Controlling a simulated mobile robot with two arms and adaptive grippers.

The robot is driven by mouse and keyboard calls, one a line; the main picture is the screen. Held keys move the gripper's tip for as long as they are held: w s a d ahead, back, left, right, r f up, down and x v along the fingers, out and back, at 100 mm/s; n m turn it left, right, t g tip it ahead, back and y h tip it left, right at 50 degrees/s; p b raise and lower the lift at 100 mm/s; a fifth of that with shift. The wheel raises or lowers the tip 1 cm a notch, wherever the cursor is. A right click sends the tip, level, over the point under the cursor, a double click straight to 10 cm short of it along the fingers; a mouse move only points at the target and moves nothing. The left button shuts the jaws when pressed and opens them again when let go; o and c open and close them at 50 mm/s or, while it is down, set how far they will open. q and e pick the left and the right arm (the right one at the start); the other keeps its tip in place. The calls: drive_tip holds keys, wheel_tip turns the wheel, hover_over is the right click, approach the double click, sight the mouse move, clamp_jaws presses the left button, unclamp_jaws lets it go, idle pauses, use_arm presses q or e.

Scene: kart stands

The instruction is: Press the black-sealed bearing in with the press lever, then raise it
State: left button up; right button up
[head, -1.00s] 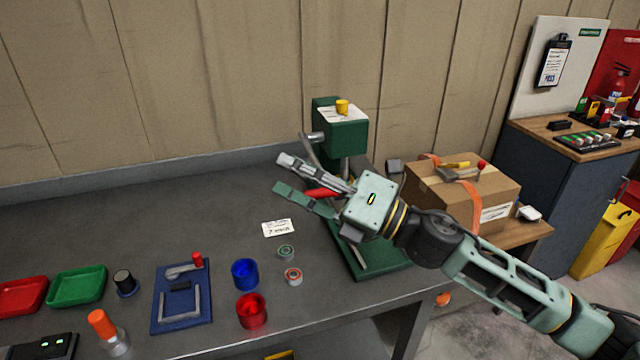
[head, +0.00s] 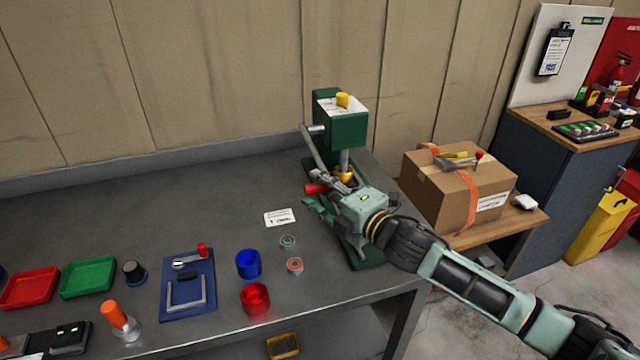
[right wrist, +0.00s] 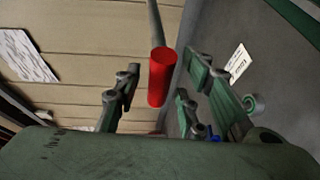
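The green press (head: 340,127) stands at the right end of the bench. Its grey lever (head: 312,152) hangs down at the left side and ends in a red handle (head: 316,188). My right gripper (head: 318,190) is at the handle with its fingers apart. In the right wrist view the red handle (right wrist: 162,78) stands between the open fingers, with gaps showing on both sides. A yellow part (head: 344,175) shows below the ram, partly hidden by my gripper. I cannot make out the black-sealed bearing. My left gripper is not in view.
Two small rings, one green-centred (head: 288,241) and one orange (head: 295,265), lie left of the press. Blue (head: 248,264) and red (head: 255,299) cups stand nearby. A white card (head: 280,217) lies behind them. A strapped carton (head: 455,185) sits to the right.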

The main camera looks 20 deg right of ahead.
drive_tip(key=shift+w+a, duration=0.1)
drive_tip(key=shift+w, duration=0.1)
clamp_jaws()
idle(0.3)
